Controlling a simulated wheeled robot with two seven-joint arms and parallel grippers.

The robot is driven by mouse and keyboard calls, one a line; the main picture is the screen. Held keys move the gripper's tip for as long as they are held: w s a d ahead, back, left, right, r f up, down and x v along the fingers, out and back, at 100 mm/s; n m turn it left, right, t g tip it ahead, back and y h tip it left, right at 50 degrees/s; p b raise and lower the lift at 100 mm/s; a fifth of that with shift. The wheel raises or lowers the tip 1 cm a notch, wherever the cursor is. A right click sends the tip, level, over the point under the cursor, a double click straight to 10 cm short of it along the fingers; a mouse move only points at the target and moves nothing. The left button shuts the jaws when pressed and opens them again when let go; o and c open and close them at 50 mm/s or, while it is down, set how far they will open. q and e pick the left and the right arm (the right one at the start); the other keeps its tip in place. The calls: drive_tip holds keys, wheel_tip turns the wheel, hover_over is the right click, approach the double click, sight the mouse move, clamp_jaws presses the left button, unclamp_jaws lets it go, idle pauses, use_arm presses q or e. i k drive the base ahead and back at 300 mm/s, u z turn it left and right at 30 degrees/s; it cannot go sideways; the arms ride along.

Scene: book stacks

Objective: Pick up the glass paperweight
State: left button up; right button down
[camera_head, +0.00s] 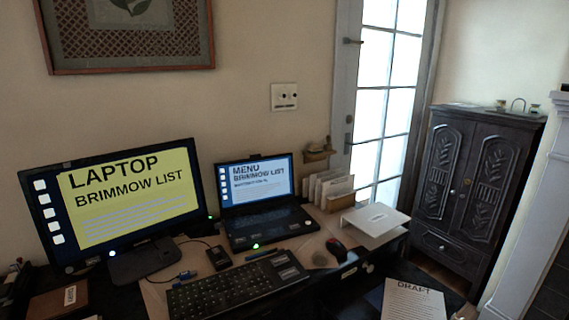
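A small, greyish, rounded object (322,259) lies on the desk just in front of the black and red mouse (336,247). It looks like the glass paperweight, but it is too small and dim to be sure. It sits to the right of the black keyboard (235,289), apart from it. Neither of my grippers can be made out in the head view.
A monitor (125,200) and an open laptop (257,200) stand behind the keyboard. A white stand (375,222) and a file holder with papers (330,190) are at the right. A "DRAFT" sheet (413,302) lies at the front right. The desk is crowded.

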sight(320, 258)
drive_tip(key=k, duration=1.3)
drive_tip(key=z, duration=0.75)
drive_tip(key=i, duration=1.5)
drive_tip(key=u, duration=0.2)
